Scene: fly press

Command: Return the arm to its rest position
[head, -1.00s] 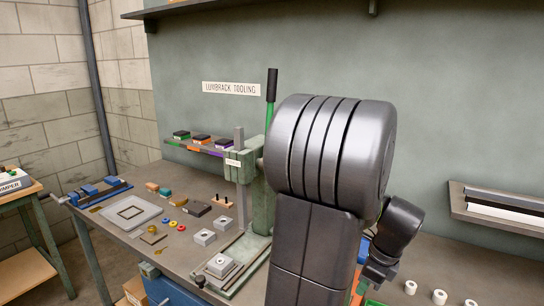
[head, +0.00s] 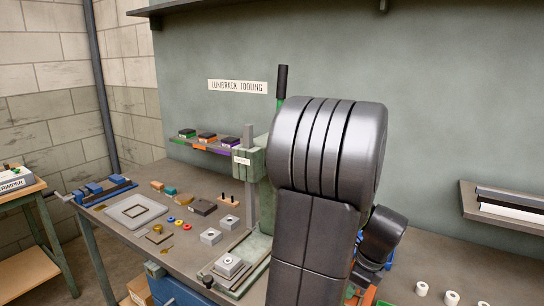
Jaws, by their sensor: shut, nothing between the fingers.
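My arm (head: 325,165) rises in the middle of the head view, its large dark rounded joint in front of the bench and the wall. A smaller dark link (head: 382,235) of it bends down at the right. My gripper does not show; the arm or the lower edge of the picture hides it. The green press (head: 250,165), with its upright black-tipped handle (head: 281,82), stands just left of my arm and is partly covered by it.
The bench (head: 190,262) holds a grey tray (head: 118,221), several metal blocks (head: 211,237) and small coloured parts. White rings (head: 422,288) lie at the right. A wall shelf (head: 470,215) juts out at the far right. A side table (head: 25,268) stands at the left.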

